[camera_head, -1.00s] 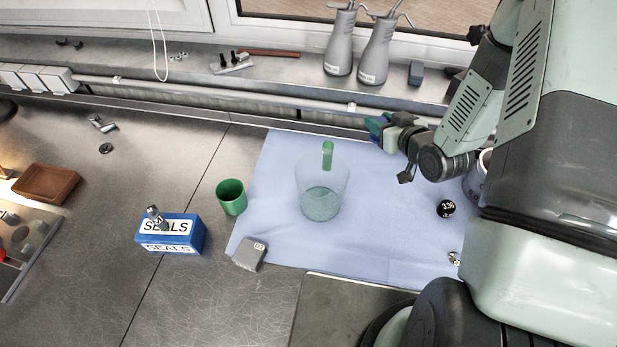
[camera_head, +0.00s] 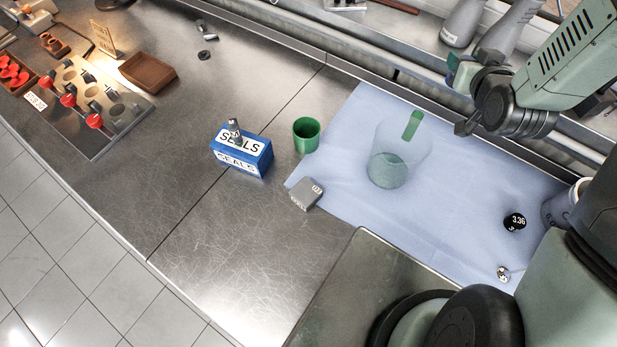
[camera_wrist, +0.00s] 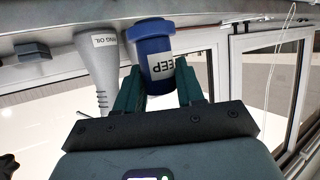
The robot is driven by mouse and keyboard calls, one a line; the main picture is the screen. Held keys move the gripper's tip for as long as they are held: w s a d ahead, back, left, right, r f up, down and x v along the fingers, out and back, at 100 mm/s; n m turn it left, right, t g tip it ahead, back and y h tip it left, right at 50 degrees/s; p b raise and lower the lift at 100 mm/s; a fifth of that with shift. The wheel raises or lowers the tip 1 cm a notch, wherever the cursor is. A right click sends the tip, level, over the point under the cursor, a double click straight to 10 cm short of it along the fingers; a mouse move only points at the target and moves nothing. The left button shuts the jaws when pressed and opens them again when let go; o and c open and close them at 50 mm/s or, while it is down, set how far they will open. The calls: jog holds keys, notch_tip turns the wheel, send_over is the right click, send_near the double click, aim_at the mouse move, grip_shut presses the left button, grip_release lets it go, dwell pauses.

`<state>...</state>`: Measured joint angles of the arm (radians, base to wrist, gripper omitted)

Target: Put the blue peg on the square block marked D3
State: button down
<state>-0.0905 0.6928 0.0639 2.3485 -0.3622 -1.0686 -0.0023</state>
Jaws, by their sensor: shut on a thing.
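My gripper (camera_head: 454,70) is beyond the far edge of the blue cloth, near the window ledge. In the wrist view my gripper (camera_wrist: 158,72) is shut on a blue peg (camera_wrist: 152,38), a cylinder with a wider collar and a white label partly reading "EEP". In the head view the peg is mostly hidden by the gripper. A small grey square block (camera_head: 306,195) lies at the cloth's left corner, apart from the gripper. It has a light mark on top, too small to read.
A clear beaker (camera_head: 388,172) with a green strip (camera_head: 412,125) stands on the cloth (camera_head: 450,195). A green cup (camera_head: 306,136) and a blue SEALS box (camera_head: 240,155) stand left of it. A black ball (camera_head: 514,222) lies right. The bench front is clear.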

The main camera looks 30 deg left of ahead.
jog(key=s+a+m+h, duration=0.15)
jog(key=s+a, duration=0.25)
jog(key=a, duration=0.6)
jog(key=m+t+h, duration=0.2)
jog(key=m+h, duration=0.2)
jog(key=h, duration=0.1)
send_over(306, 191)
notch_tip(306, 191, down, 15)
jog(key=c, duration=0.7)
grip_release()
jog(key=shift+f, duration=0.15)
